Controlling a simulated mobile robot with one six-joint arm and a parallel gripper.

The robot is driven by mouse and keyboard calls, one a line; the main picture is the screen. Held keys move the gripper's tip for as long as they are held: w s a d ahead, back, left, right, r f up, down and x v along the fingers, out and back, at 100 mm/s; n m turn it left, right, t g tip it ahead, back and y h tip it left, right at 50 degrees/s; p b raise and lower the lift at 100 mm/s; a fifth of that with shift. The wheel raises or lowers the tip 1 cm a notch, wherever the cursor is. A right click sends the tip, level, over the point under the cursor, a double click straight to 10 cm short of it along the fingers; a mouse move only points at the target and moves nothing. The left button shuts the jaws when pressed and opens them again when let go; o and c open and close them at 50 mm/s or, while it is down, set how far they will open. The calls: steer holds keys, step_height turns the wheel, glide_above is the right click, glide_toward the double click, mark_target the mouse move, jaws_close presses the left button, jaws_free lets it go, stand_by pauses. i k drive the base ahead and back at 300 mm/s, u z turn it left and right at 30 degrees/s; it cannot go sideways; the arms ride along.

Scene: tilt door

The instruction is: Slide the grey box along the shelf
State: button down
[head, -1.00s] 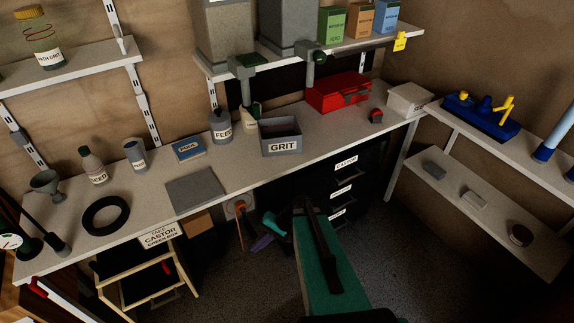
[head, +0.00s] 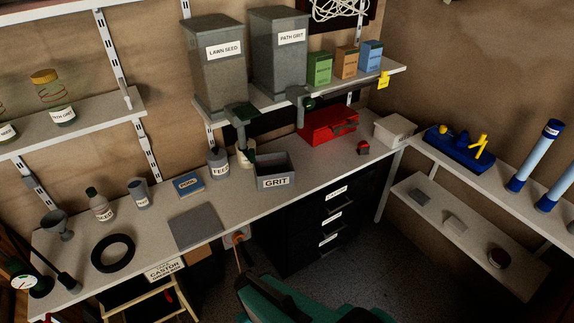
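Two tall grey metal boxes stand upright side by side on the upper shelf (head: 268,104). The left one is labelled LAWN SEED (head: 222,75), the right one PATH GRIT (head: 285,65). Each has a chute with a dark green part below its front. An open grey box labelled GRIT (head: 275,170) sits on the bench underneath. A small grey block (head: 419,197) lies on the low shelf at right. The frames do not show which of these is the task's grey box. Only my teal arm shows at the bottom; I cannot make out my gripper.
Green (head: 320,68), orange (head: 346,62) and blue (head: 371,56) cartons stand right of the PATH GRIT box. A yellow tag (head: 383,80) hangs at the shelf's right end. A red toolbox (head: 328,126) and pale bin (head: 395,128) occupy the bench below.

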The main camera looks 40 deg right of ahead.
mark_target(275, 170)
steer(key=u, duration=1.4)
steer(key=k, duration=0.1)
steer(key=z, duration=2.85)
steer(key=i, duration=0.5)
steer(key=u, duration=3)
steer(key=i, duration=0.1)
steer(key=z, duration=1.2)
